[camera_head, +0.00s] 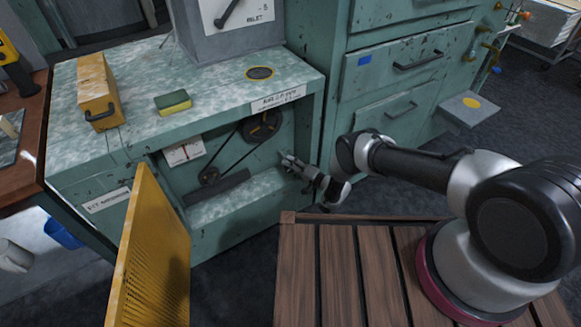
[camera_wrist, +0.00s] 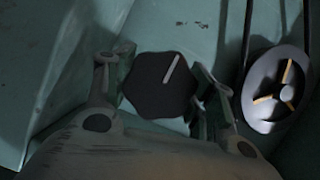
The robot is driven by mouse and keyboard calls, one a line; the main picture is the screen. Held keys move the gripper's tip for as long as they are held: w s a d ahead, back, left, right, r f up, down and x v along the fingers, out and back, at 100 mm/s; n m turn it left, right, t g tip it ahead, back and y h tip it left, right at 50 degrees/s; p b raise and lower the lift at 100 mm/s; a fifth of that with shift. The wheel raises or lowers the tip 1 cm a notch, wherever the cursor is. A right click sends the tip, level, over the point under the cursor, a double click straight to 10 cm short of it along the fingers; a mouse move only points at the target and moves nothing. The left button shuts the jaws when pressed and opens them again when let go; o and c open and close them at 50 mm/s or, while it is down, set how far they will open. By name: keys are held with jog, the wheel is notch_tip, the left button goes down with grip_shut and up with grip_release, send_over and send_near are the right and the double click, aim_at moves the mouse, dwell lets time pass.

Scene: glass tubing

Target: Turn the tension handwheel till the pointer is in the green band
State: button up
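The tension handwheel (camera_wrist: 155,92) shows in the wrist view as a dark lobed knob with one pale line, tilted up and to the right. My gripper (camera_wrist: 162,88) has its fingers apart, one on each side of the knob; I see no clear grip on it. In the head view my gripper (camera_head: 287,160) reaches into the right side of the open green cabinet bay and hides the knob. A white scale card (camera_head: 183,152) with small red marks is at the bay's upper left. Its pointer and green band are too small to make out.
A black belt runs between a large pulley (camera_head: 262,126) and a small pulley (camera_head: 209,175). The large pulley is close to the right finger in the wrist view (camera_wrist: 279,90). A yellow perforated panel (camera_head: 155,255) stands at the bay's front left. A sponge (camera_head: 173,102) lies on top.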

jog(key=o, duration=0.5)
jog(key=shift+c, duration=0.2)
jog(key=f+v, duration=0.1)
jog(key=v, duration=1.1)
jog(key=shift+r, duration=0.5)
jog(key=shift+d, duration=0.1)
